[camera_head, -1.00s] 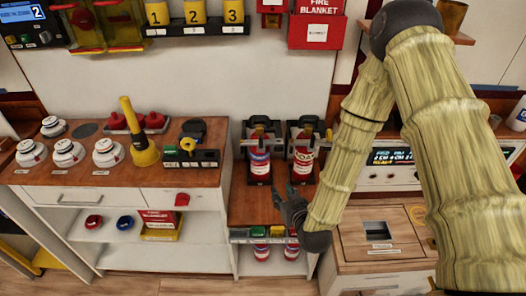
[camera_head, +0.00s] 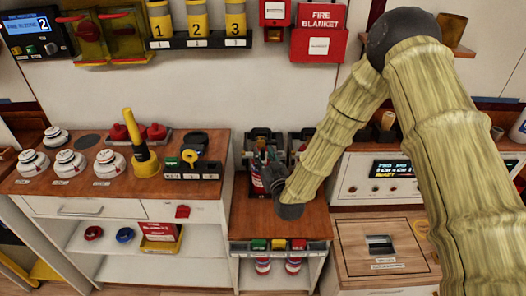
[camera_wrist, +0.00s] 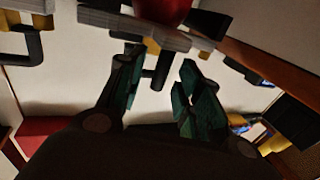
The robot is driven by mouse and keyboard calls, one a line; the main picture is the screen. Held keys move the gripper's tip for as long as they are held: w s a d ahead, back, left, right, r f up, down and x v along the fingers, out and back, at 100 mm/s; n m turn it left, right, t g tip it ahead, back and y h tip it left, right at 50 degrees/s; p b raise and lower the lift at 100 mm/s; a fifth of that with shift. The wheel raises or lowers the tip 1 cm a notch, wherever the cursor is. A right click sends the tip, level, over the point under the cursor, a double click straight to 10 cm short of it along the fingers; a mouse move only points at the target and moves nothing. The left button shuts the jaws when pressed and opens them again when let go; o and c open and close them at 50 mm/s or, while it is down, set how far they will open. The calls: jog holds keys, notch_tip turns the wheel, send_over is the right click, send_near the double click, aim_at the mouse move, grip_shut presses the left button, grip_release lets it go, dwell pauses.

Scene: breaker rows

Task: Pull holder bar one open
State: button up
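Two holders stand side by side at the back of the low wooden stand, a left holder (camera_head: 262,136) and a right holder (camera_head: 301,137). A red extinguisher (camera_head: 257,182) shows in the left one, partly hidden by my gripper (camera_head: 270,160). My arm covers much of the right holder. In the wrist view my gripper (camera_wrist: 162,85) is open, its two dark green fingers apart and empty. Just beyond the fingertips is a grey bar (camera_wrist: 125,22) with a yellow part and a dark piece (camera_wrist: 163,68) hanging down. I cannot tell whether the fingers touch it. No number on the bars is readable.
A counter (camera_head: 60,182) with white round detectors, a yellow torch-like tool (camera_head: 142,150) and a key rack (camera_head: 190,172) stands to the left. A wooden-topped cabinet (camera_head: 355,235) stands at the right.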

jog(key=shift+x, duration=0.95)
grip_shut()
